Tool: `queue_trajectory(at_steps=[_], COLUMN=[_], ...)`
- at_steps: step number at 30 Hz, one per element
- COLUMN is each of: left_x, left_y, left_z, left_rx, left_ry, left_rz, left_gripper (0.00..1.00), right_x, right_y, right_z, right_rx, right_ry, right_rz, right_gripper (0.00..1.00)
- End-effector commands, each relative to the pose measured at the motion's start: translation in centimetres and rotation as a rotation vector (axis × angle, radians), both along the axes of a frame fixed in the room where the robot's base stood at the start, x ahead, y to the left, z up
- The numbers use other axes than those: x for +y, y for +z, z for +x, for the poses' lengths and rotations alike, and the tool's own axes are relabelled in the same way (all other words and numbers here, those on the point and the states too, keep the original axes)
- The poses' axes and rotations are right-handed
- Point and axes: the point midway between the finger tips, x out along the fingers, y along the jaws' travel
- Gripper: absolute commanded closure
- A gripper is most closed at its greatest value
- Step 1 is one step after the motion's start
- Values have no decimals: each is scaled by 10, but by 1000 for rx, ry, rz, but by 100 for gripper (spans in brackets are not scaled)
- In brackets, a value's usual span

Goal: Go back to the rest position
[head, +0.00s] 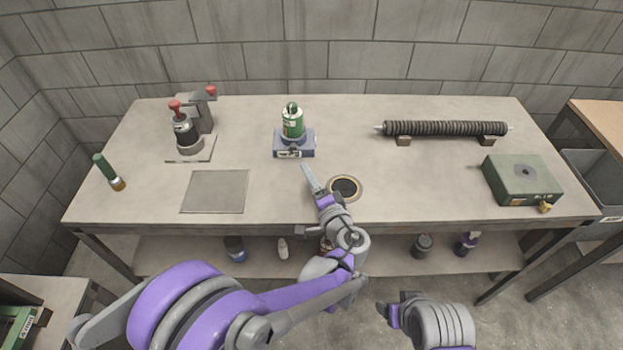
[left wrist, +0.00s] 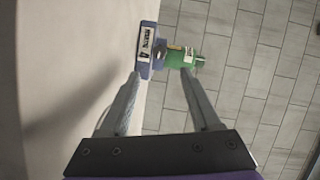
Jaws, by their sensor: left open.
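My left gripper (head: 309,180) reaches over the middle of the table, just left of a round brass-rimmed hole. It points toward a blue block (head: 294,145) with a green cylinder (head: 292,122) standing on it, and is apart from both. In the left wrist view the gripper (left wrist: 160,80) is open and its fingers are wide apart. Nothing is held between them; the labelled blue block (left wrist: 146,50) and the green cylinder (left wrist: 178,58) show beyond the tips. Part of my right arm shows at the bottom of the head view, but no right fingers can be made out.
Bottles stand on the lower shelf.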

Motion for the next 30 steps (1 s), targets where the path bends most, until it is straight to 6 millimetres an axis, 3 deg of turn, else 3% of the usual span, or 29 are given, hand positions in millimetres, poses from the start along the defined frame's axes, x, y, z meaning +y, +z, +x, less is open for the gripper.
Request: queue_trajectory(at_steps=[20,23,26,30], left_x=[6,29,71,133], left_y=[3,11,23,36], left_z=[-1,-6,-21,-63], left_rx=[9,52,135,277], left_ry=[8,45,112,224], left_rz=[-8,-48,-136,-314], left_gripper=[36,36,36,36], right_x=[0,0,0,0], right_y=[2,9,21,41], right_z=[0,0,1,3], right_rx=[-1,-3,-7,-13], right_ry=[0,0,0,0], right_rz=[0,0,0,0], right_gripper=[34,34,34,34])
